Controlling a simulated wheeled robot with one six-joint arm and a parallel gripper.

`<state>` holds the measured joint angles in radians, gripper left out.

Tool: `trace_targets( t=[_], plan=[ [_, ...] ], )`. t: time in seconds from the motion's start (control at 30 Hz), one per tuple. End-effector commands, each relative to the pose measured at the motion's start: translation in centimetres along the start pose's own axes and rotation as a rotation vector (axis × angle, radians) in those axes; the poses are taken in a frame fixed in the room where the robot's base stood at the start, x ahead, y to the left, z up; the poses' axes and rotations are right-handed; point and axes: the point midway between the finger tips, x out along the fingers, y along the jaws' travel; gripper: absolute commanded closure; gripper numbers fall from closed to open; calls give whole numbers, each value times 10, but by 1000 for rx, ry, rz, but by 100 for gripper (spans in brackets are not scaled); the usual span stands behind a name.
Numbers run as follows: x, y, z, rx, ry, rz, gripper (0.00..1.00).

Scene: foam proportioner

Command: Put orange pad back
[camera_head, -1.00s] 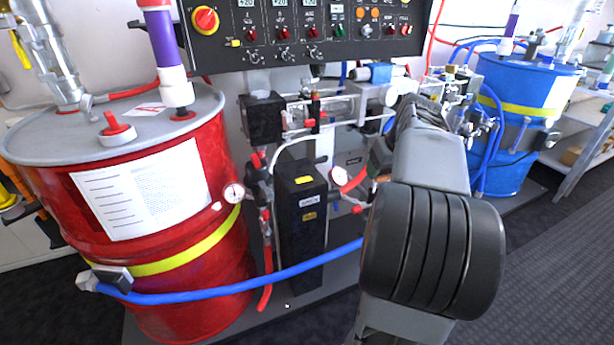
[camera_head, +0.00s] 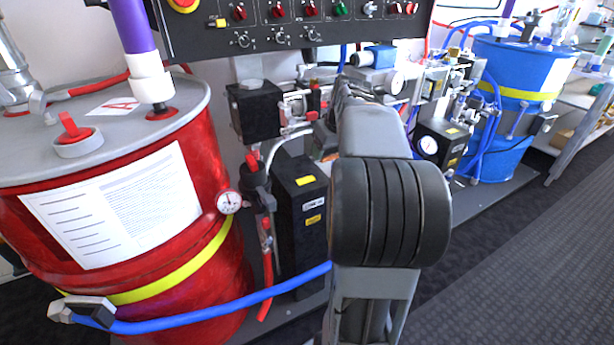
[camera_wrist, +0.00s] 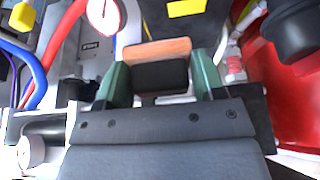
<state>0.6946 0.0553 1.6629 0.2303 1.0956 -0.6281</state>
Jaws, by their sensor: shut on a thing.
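In the wrist view, my gripper (camera_wrist: 161,76) has its two green fingers closed on the dark sides of a small block. The block's far edge is the orange pad (camera_wrist: 157,50), a flat orange strip above a black part. In the head view my arm reaches away from the camera to the pipework between the drums. My gripper's fingertips and most of the pad are hidden there behind my own arm. I cannot tell whether the pad touches anything beyond it.
A red drum (camera_head: 215,165) with a gauge (camera_head: 229,201) stands at left. A black box (camera_head: 300,205) stands beside it. A blue hose (camera_head: 215,312) crosses low in front. A blue drum (camera_head: 520,70) stands at back right. The grey floor (camera_head: 520,260) at right is clear.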

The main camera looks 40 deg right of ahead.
Motion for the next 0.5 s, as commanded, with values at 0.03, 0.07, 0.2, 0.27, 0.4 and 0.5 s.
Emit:
trace_targets(
  t=[0.03,0.07,0.2,0.27,0.4,0.5],
  plan=[
    [13,-8,-6,-5,-2,-2,59],
    [21,-10,-5,-2,-4,-2,59],
    [46,-20,-11,0,-2,-1,59],
    [53,-24,-13,-1,-1,-1,59],
    [63,-29,-16,-1,-1,-1,59],
    [66,-30,-17,-2,0,0,59]
  ],
)
